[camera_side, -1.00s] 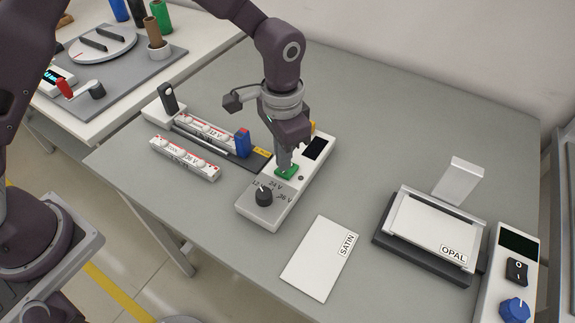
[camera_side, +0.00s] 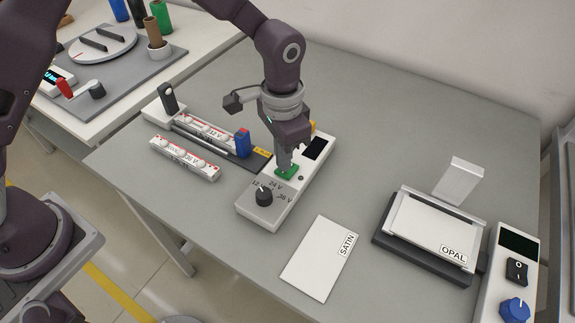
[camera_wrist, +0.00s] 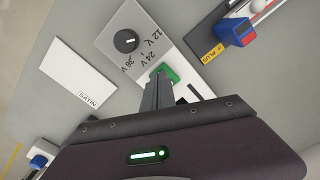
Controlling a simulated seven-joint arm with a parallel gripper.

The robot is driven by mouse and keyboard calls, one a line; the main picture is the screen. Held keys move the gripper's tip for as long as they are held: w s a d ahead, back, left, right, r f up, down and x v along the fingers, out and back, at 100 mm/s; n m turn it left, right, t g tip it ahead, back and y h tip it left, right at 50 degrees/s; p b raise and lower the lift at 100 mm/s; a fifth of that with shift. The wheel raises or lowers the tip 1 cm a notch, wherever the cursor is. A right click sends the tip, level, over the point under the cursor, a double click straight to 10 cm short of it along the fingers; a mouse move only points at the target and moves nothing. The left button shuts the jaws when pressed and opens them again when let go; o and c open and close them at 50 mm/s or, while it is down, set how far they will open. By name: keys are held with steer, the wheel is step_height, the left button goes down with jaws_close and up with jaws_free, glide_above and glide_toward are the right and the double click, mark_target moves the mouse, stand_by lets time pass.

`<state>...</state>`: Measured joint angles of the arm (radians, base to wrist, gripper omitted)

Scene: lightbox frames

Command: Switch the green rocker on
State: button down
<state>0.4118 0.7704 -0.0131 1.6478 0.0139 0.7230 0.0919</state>
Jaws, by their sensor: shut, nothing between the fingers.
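The green rocker (camera_side: 287,171) sits on a light grey control box (camera_side: 258,212), between the black voltage knob (camera_side: 264,196) and the dark display (camera_side: 314,148). My gripper (camera_side: 284,164) is shut and empty, pointing down with its fingertips at the rocker. In the wrist view the fingertips (camera_wrist: 158,80) overlap the green rocker (camera_wrist: 168,72), which is partly hidden behind them. I cannot tell for sure whether they touch it or which way it is tipped. The display looks dark. The knob has 12 V, 24 V and 36 V marks around it.
Left of the box are a LED strip (camera_side: 185,158) and a fixture with a blue clamp (camera_side: 243,143). A white SATIN sheet (camera_side: 318,262) lies in front. An OPAL panel (camera_side: 425,235) on a dark base and another control box (camera_side: 490,300) stand to the right.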

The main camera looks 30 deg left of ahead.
steer(key=shift+f, duration=0.85)
stand_by(0.3)
steer(key=shift+r, duration=3.5)
